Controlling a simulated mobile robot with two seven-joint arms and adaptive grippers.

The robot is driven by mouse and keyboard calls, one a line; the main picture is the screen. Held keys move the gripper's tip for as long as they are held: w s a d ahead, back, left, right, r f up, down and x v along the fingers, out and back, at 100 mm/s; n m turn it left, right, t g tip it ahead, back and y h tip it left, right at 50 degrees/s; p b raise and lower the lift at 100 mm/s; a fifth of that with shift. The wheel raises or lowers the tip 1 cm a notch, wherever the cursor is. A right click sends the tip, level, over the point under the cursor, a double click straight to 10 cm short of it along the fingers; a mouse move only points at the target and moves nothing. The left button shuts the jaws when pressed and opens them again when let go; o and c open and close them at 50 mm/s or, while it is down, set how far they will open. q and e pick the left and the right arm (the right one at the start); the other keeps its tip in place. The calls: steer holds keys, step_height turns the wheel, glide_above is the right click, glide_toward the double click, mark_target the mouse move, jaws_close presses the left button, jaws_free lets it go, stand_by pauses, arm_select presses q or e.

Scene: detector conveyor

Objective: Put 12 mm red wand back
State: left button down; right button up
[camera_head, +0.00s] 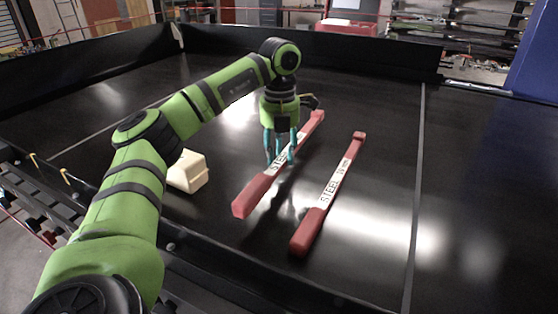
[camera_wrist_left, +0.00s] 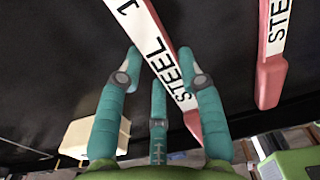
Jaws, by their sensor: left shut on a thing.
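A red wand (camera_head: 254,190) with a white label reading STEEL lies slanting on the black belt; its size number is mostly hidden. In the left wrist view this wand (camera_wrist_left: 157,52) shows STEEL and a digit 1. My left gripper (camera_head: 279,157) is over its label, and its teal fingers (camera_wrist_left: 160,62) are shut on the wand from both sides. I cannot tell whether the wand is clear of the belt. A second red wand (camera_head: 330,190), labelled STEEL with a hard-to-read size, lies to the right; it also shows in the wrist view (camera_wrist_left: 270,75). My right gripper is not in view.
A cream block (camera_head: 187,172) lies left of the wands, partly behind my left arm. The black belt (camera_head: 375,125) is bare around and beyond the wands. Raised black walls (camera_head: 310,58) edge the far side. A pale line crosses the belt at right.

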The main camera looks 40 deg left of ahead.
arm_select(q)
steer(key=shift+a, duration=0.25)
steer(key=shift+f+p, duration=0.4)
step_height(320, 180, down, 2)
steer(key=shift+s+d+f+p, duration=0.1)
steer(key=shift+f+p, duration=0.05)
steer(key=shift+p, duration=0.55)
steer(key=shift+f, duration=0.55)
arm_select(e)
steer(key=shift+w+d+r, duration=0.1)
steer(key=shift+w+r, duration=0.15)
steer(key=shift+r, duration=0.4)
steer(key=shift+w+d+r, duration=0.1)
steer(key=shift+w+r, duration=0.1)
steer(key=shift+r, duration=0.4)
arm_select(q)
steer(key=shift+f, duration=0.1)
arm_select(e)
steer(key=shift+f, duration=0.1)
arm_select(q)
steer(key=c, duration=0.8)
jaws_free()
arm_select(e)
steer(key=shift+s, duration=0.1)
